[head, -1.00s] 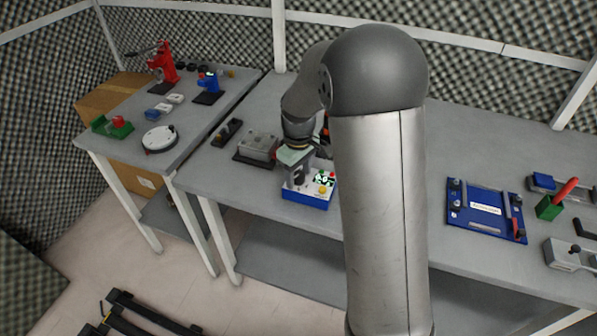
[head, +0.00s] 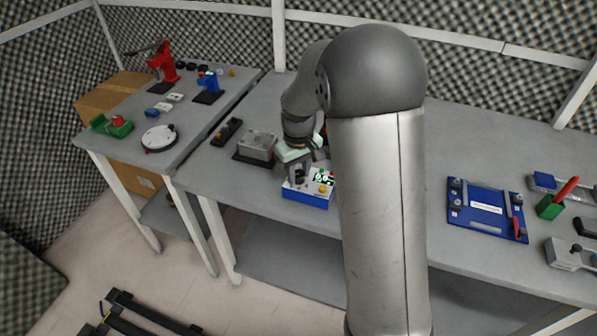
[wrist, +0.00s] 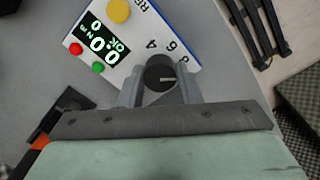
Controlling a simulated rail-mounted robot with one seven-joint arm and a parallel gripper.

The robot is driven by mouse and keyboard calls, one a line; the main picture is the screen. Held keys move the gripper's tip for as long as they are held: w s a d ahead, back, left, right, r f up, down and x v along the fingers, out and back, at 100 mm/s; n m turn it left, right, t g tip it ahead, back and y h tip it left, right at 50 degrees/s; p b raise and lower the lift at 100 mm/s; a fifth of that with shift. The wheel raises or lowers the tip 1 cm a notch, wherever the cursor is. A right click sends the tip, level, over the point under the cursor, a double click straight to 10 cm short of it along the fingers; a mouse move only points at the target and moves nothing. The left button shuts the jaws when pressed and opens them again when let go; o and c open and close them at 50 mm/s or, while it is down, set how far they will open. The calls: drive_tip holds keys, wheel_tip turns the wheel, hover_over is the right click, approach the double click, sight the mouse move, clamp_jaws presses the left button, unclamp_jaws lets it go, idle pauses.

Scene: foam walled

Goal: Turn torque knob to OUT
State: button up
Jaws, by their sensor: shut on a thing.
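The torque device is a blue box with a white top panel (head: 320,190), standing on the bench near its front edge. In the wrist view its panel (wrist: 122,66) shows a dark display with green and white characters, a yellow button, a red button, a green button and printed numbers. The torque knob (wrist: 160,74) is dark and round with a pale pointer line. My gripper (wrist: 160,92) has its two grey fingers on either side of the knob, closed on it. In the head view my gripper (head: 296,174) is over the left part of the box. The OUT mark is not visible.
A grey box (head: 257,146) stands on the bench left of the device. A blue fixture plate (head: 486,211) lies at the right, beside a green block with a red handle (head: 557,200). The bench between device and plate is partly hidden by my arm.

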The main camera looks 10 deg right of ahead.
sight(298, 174)
drive_tip(key=m, duration=0.5)
drive_tip(key=shift+m, duration=0.3)
idle(0.4)
drive_tip(key=o, duration=1)
wheel_tip(298, 174, up, 18)
drive_tip(key=shift+f, duration=0.25)
